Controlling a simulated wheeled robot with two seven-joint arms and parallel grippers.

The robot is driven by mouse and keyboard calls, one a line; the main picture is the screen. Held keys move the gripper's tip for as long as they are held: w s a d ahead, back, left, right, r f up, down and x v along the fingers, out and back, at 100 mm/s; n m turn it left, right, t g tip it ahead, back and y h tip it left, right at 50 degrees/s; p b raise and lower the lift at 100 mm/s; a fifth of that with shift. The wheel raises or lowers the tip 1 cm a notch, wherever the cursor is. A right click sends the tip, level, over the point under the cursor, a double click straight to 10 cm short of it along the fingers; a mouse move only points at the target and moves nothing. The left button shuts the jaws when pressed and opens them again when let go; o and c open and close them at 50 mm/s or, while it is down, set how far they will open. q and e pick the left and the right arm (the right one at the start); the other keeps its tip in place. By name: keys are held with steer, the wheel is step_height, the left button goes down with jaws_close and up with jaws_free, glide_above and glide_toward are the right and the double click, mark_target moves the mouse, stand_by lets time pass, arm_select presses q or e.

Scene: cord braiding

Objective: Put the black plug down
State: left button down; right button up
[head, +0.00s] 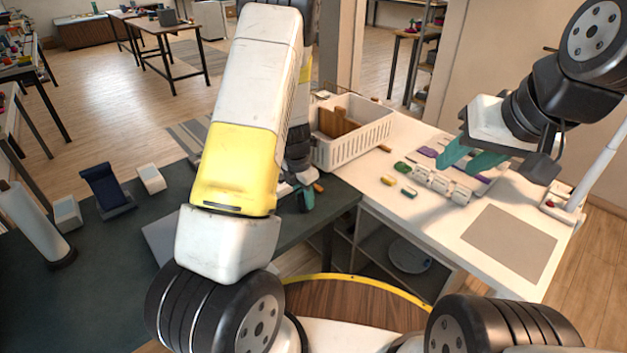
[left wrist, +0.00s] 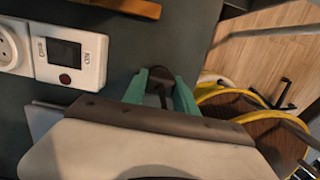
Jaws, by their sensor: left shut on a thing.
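The black plug (left wrist: 160,76) is between the teal fingers of my left gripper (left wrist: 161,90) in the left wrist view, over the dark green table top. In the head view my left gripper (head: 303,198) is mostly hidden behind my own arm, near the right edge of the dark table (head: 110,285). The plug cannot be made out there. My right gripper (head: 470,159) hangs over the white table with its teal fingers apart and nothing visible between them.
A white device with a screen and a dark red button (left wrist: 68,55) lies beside a round white socket (left wrist: 12,48). An orange-brown bar (left wrist: 130,6) is near them. A white basket (head: 352,145) stands on the white table (head: 440,215). Bare dark surface lies between device and plug.

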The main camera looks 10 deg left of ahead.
arm_select(q)
steer(key=shift+f, duration=0.1)
steer(key=c, duration=1)
jaws_free()
steer(key=shift+o, duration=0.2)
